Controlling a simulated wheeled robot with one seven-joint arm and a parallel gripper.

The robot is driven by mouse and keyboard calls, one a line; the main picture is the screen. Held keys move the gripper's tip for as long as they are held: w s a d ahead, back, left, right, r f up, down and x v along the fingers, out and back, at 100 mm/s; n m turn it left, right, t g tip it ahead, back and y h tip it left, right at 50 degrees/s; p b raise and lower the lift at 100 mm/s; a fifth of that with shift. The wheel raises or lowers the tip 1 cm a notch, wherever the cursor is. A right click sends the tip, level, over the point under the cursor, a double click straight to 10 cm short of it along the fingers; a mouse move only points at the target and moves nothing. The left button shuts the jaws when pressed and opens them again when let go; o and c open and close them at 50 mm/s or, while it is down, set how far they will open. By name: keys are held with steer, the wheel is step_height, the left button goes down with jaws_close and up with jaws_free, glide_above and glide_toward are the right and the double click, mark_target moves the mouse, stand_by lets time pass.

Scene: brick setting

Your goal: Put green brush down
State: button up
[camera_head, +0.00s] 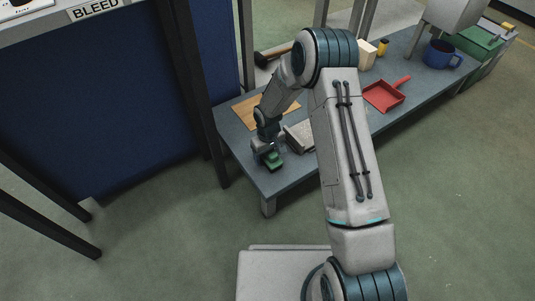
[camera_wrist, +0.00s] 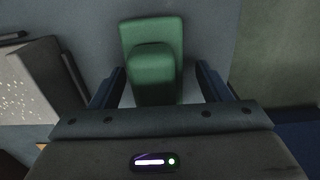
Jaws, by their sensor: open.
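The green brush (camera_head: 274,161) lies on the grey-blue table (camera_head: 285,178) near its near left corner. In the wrist view the green brush (camera_wrist: 152,62) shows a flat block with a raised, rounded handle toward me. My gripper (camera_head: 268,155) is low over the brush at the table. In the wrist view my gripper (camera_wrist: 162,82) is open, with one finger on each side of the handle and a gap at both sides. The brush's underside is hidden.
A light grey object (camera_head: 301,134) lies close beside the brush; it also shows in the wrist view (camera_wrist: 38,85). A brown board (camera_head: 250,110) is behind. A red dustpan (camera_head: 386,95), a blue mug (camera_head: 441,54) and a yellow item (camera_head: 383,47) stand further right.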

step_height(320, 180, up, 12)
steer(key=p, duration=0.4)
steer(key=shift+r+p, duration=0.15)
steer(key=shift+p, duration=0.15)
steer(key=s+d+r+m, duration=0.1)
steer(key=s+d+r, duration=0.35)
steer(key=r, duration=0.35)
steer(key=s+d+r+m, duration=0.2)
steer(key=s+d+r, duration=0.25)
steer(key=r, duration=0.35)
steer(key=s+d+r+m, duration=0.1)
steer(key=s+d+r, duration=0.2)
steer(key=s, duration=0.5)
steer(key=s+d+r+m+t, duration=0.1)
steer(key=s+d+r+m, duration=0.1)
steer(key=s+r, duration=0.3)
steer(key=s+d, duration=0.1)
steer(key=s, duration=0.2)
steer(key=shift+r+m, duration=0.15)
steer(key=shift+m, duration=0.15)
